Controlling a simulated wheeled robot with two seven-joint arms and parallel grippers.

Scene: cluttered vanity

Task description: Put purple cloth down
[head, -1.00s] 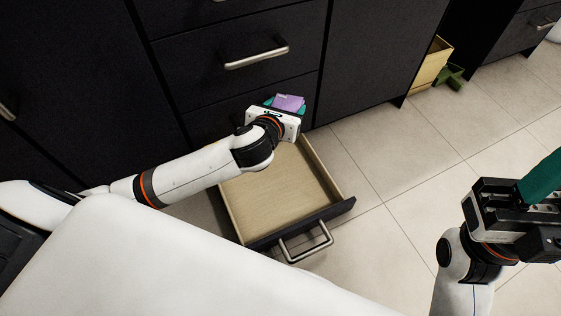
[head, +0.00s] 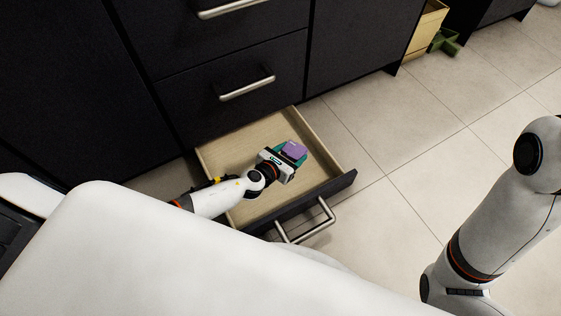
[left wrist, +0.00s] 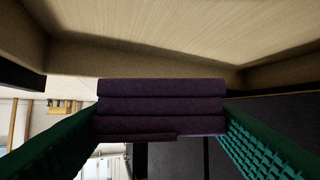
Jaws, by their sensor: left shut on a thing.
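The purple cloth (head: 292,149) is a small folded bundle held in my left gripper (head: 290,152) over the open drawer (head: 265,133). In the left wrist view the cloth (left wrist: 161,107) shows as stacked dark purple folds between the two green fingers, which are shut on it. The drawer's pale wooden inside (left wrist: 180,25) shows beyond it in that view. I cannot tell whether the cloth touches the drawer floor. My right arm is at the right of the head view, and its gripper is out of the picture.
The drawer has a dark front with a metal handle (head: 306,222) and looks otherwise empty. Dark cabinet fronts (head: 358,38) stand behind it. A yellow box (head: 426,30) and a green object (head: 445,42) are at the upper right. The tiled floor (head: 420,150) to the right is clear.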

